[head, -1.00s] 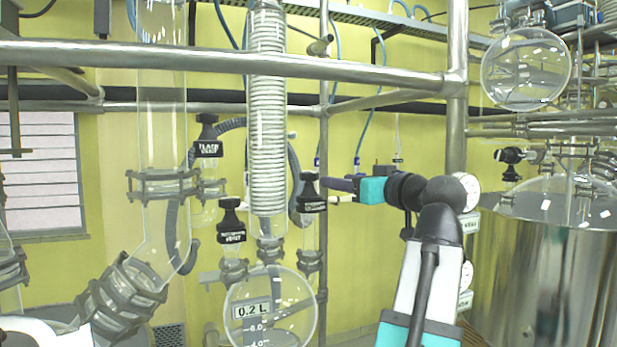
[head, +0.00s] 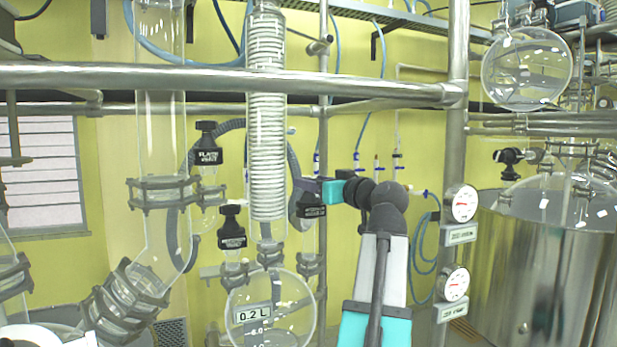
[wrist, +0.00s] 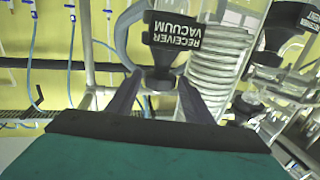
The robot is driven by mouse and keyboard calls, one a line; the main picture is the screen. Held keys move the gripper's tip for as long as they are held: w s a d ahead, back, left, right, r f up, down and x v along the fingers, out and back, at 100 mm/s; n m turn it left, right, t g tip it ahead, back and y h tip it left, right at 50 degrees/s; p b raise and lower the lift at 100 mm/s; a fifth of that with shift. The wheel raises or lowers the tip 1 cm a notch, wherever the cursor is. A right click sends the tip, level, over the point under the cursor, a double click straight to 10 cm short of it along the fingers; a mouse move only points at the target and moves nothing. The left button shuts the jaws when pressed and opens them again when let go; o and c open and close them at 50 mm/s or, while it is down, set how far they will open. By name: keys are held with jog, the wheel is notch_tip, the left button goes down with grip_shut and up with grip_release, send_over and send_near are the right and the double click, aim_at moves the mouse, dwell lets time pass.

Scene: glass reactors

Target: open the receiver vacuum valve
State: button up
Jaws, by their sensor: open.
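My gripper (wrist: 158,100) is open, with one dark finger on each side of the black neck below the label. I cannot tell whether either finger touches it. In the head view my gripper (head: 313,188) is at the handle from the right and partly overlaps it.
The flask vent valve (head: 207,150) and another black-handled valve (head: 232,235) stand to the left. The glass receiver (head: 268,312) marked 0.2 L hangs below. A steel pipe (head: 220,76) crosses in front, and gauges (head: 463,204) sit on the right post.

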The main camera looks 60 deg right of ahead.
jog(key=shift+p+x, duration=0.3)
jog(key=shift+x, duration=0.85)
jog(key=c, duration=0.8)
jog(key=n+y+b, duration=0.1)
jog(key=b, duration=0.1)
jog(key=n+t+y+b, duration=0.1)
jog(key=y+b, duration=0.1)
jog(key=b, duration=0.1)
jog(key=shift+d+f, duration=0.15)
jog(key=shift+d, duration=0.05)
